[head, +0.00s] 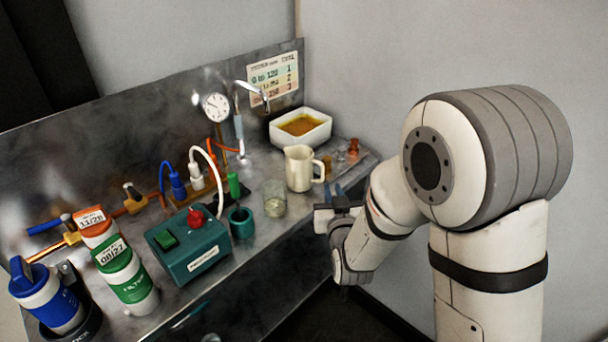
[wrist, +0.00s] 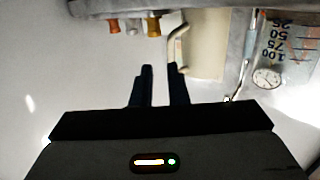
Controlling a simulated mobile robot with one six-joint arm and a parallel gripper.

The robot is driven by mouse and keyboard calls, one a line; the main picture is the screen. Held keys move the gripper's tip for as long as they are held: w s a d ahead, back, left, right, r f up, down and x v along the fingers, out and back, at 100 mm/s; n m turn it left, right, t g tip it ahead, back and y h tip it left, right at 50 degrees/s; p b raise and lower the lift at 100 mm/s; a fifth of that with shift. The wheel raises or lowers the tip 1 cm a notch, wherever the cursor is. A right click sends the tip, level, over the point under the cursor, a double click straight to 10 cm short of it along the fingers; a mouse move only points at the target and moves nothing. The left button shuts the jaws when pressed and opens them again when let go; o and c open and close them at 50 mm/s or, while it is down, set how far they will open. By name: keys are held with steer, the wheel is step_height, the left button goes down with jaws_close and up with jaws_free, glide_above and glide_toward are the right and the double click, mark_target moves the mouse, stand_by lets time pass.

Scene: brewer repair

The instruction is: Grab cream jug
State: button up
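The cream jug (head: 299,170) stands upright on the metal counter, its handle on the right side in the head view. In the wrist view the jug (wrist: 206,45) appears upside down at upper right, with its handle (wrist: 177,42) towards the fingers. My gripper (head: 333,192) is beside the counter's front edge, to the right of and below the jug. In the wrist view my gripper (wrist: 160,70) has its two dark fingers apart with an empty gap. The right finger's tip overlaps the handle's end in the picture; I cannot tell whether they touch.
A white tray (head: 286,136) with amber contents stands behind the jug. Small orange-brown pieces (head: 353,147) lie right of it. A glass beaker (head: 274,198), a teal cup (head: 241,223) and a teal box (head: 188,246) stand to the left. Open floor lies before the counter.

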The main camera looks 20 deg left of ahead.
mark_target(323, 173)
steer(key=shift+y, duration=0.3)
steer(key=x, duration=0.2)
steer(key=p+x, duration=0.1)
steer(key=x, duration=0.2)
steer(key=a+x, duration=0.1)
steer(key=x, duration=0.1)
steer(key=shift+a+r+p, duration=0.25)
steer(key=shift+p, duration=0.15)
jaws_close()
steer(key=shift+r, duration=0.2)
